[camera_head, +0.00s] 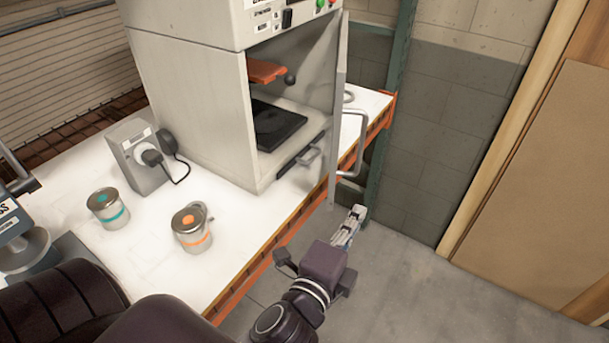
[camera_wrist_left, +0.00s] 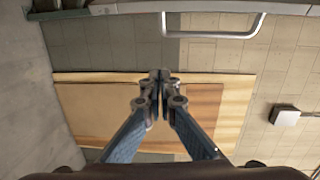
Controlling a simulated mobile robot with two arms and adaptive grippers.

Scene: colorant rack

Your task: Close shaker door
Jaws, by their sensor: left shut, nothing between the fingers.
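The shaker (camera_head: 190,90) is a large pale cabinet on the white bench. Its door (camera_head: 338,110) stands open at the cabinet's right side, seen nearly edge-on, with a metal bar handle (camera_head: 358,145) on its right face. Inside are an orange plate (camera_head: 267,71) and a black base pad (camera_head: 277,124). My left gripper (camera_head: 355,218) is shut and empty, just below and in front of the door's lower edge. In the left wrist view its fingertips (camera_wrist_left: 160,75) meet, and the door handle (camera_wrist_left: 212,36) shows above them, apart from the fingers. My right gripper is not in view.
Two paint cans, one with a teal mark (camera_head: 108,209) and one with an orange mark (camera_head: 192,228), stand on the bench (camera_head: 150,262). A grey socket box (camera_head: 140,156) stands beside the shaker. A green rack post (camera_head: 385,110) is behind the door. The floor (camera_head: 420,285) at right is clear.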

